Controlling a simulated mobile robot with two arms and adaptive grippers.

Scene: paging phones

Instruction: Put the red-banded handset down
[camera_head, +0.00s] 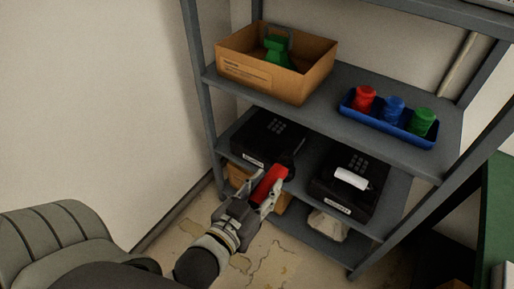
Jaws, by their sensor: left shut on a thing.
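My left gripper (270,190) is shut on the red-banded handset (269,183). The red band shows between the fingers, and a dark end of the handset shows just beyond them. The handset is at the front edge of the shelf with the phones, in front of the left black phone (268,136). I cannot tell whether it touches the shelf or the phone. The right black phone (335,194) has a white-banded handset (351,179) on it. My right gripper is not in view.
The shelf above holds a cardboard box (247,75) with a green thing (276,48) inside, and a blue tray (389,125) with red, blue and green spools. A cardboard box (238,174) shows on the bottom shelf. A rack post (197,60) stands at the left.

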